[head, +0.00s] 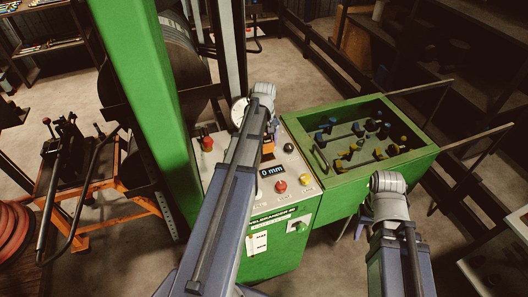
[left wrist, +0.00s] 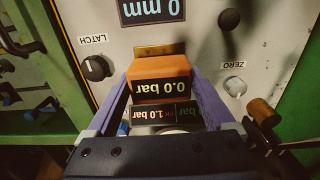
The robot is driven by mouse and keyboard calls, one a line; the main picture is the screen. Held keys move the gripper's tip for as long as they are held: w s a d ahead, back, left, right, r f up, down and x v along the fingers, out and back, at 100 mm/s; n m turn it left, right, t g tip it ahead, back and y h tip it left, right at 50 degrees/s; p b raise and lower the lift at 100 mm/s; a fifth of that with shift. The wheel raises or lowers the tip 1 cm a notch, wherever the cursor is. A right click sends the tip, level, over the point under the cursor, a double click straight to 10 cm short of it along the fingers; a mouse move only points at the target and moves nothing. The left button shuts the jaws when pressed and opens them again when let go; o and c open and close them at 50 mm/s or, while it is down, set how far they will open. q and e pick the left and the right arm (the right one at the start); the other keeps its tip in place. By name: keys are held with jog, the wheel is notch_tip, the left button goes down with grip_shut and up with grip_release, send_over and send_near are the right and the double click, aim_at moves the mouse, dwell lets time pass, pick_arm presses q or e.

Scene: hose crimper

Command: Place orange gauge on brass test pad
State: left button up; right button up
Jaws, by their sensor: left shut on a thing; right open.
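The orange gauge (left wrist: 160,80) reads 0.0 bar and sits between the two purple fingers of my left gripper (left wrist: 160,92), which is shut on it. A strip of the brass test pad (left wrist: 160,50) shows just beyond the gauge's far edge on the pale panel. Whether the gauge touches the pad is not clear. In the head view, my left arm hides most of the gauge, and a little orange (head: 268,147) shows beside it. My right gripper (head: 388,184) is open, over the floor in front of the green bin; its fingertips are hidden.
The panel carries a 0 mm display (head: 271,171), a LATCH knob (left wrist: 96,67), a ZERO knob (left wrist: 235,87), a red button (head: 280,186) and a yellow button (head: 306,180). The green bin (head: 345,194) with blue and yellow fittings stands right. A green post (head: 150,100) rises left.

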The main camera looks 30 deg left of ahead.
aim_at(264, 149)
pick_arm(q)
jog(key=shift+f+b, duration=1.4)
jog(key=shift+f, duration=0.3)
jog(key=shift+f, duration=0.15)
jog(key=o, duration=1.4)
jog(key=shift+o, duration=0.2)
notch_tip(264, 149, up, 12)
jog(key=p, duration=1.2)
jog(key=shift+r, duration=0.2)
